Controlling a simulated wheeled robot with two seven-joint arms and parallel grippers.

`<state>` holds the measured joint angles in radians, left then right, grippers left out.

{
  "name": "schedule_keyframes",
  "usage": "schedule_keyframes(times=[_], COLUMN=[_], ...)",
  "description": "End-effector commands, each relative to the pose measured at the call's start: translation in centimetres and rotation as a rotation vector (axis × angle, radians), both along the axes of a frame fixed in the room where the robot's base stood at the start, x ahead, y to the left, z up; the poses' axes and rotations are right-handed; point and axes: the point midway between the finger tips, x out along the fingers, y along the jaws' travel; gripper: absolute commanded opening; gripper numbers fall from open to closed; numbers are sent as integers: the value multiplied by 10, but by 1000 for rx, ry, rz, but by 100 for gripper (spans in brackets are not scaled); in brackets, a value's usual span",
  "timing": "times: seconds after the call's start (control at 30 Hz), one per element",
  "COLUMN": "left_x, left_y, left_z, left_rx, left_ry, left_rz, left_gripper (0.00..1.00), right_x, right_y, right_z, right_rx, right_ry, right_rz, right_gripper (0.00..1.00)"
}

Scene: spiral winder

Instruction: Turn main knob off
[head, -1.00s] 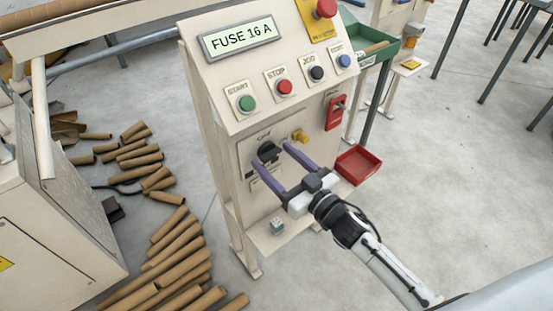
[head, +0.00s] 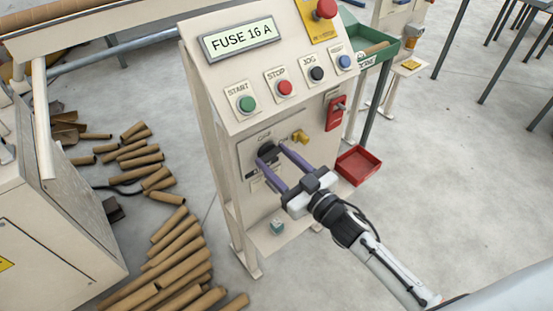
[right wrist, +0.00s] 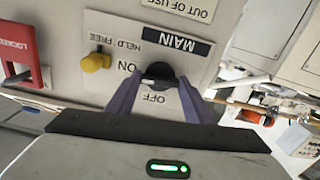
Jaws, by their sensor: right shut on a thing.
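The black round main knob (head: 267,151) is on the lower front panel of the cream control cabinet. In the right wrist view the knob (right wrist: 160,72) sits beside the ON and OFF marks, with a black MAIN label (right wrist: 172,43) near it; that view is turned over. My right gripper (head: 273,154) is shut on the knob, with one purple finger on each side; its fingers also show in the right wrist view (right wrist: 160,88). They partly hide the knob's handle, so its exact setting is hard to tell. My left gripper is out of view.
A yellow knob (head: 300,136) marked HELD and FREE sits close beside the main knob. A red lockout piece (head: 335,112) is further right. START, STOP and other buttons are above. A red tray (head: 358,165) sticks out at right. Cardboard tubes (head: 180,245) lie at left.

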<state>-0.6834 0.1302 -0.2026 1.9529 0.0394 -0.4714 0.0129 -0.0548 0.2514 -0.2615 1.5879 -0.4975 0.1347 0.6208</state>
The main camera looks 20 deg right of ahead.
Motion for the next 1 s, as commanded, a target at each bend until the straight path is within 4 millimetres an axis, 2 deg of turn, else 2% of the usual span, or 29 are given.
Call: schedule_keyframes(times=[1.0], left_x=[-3], left_y=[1], left_z=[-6], left_rx=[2], left_ry=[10], left_rz=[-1], left_gripper=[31], right_x=[-1], right_y=[0], right_z=[-1], right_rx=[-875], right_ry=[-318], right_rz=[1], right_gripper=[24])
